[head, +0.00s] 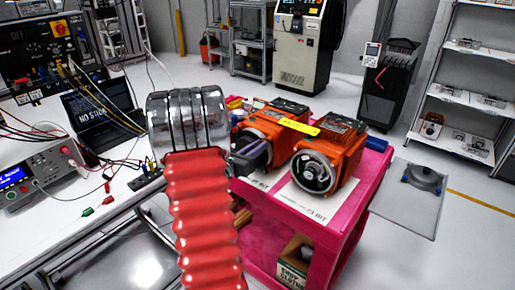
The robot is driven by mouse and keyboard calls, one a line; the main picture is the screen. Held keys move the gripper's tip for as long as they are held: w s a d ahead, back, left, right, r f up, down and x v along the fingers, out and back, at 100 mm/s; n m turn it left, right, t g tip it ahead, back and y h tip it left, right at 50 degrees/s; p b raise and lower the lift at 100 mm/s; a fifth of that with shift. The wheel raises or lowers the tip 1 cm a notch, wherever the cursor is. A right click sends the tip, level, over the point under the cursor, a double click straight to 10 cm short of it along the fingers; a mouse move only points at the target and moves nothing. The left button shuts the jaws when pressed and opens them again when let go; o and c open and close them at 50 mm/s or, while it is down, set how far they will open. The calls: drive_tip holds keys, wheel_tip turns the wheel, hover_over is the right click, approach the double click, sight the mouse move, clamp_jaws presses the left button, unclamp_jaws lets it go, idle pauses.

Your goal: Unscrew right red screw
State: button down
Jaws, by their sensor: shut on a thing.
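Two orange servo motors stand side by side on the pink cart (262,222). The left motor (283,112) has its round end partly behind my arm. The right motor (340,150) shows an open round end with a silver ring (313,173). I cannot make out any red screw separately.
A workbench (115,190) with a laptop (98,112), meter (42,173) and loose cables is on the left. A shop cloths box (294,265) sits on the cart's lower shelf.

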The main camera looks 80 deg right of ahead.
drive_tip(key=shift+w+n, duration=0.2)
drive_tip(key=shift+n, duration=1.1)
drive_tip(key=c, duration=1.6)
unclamp_jaws()
drive_tip(key=shift+c, duration=0.2)
drive_tip(key=shift+s, duration=0.1)
drive_tip(key=v, duration=1.3)
drive_tip(key=shift+w+a, duration=0.2)
drive_tip(key=shift+a, duration=0.1)
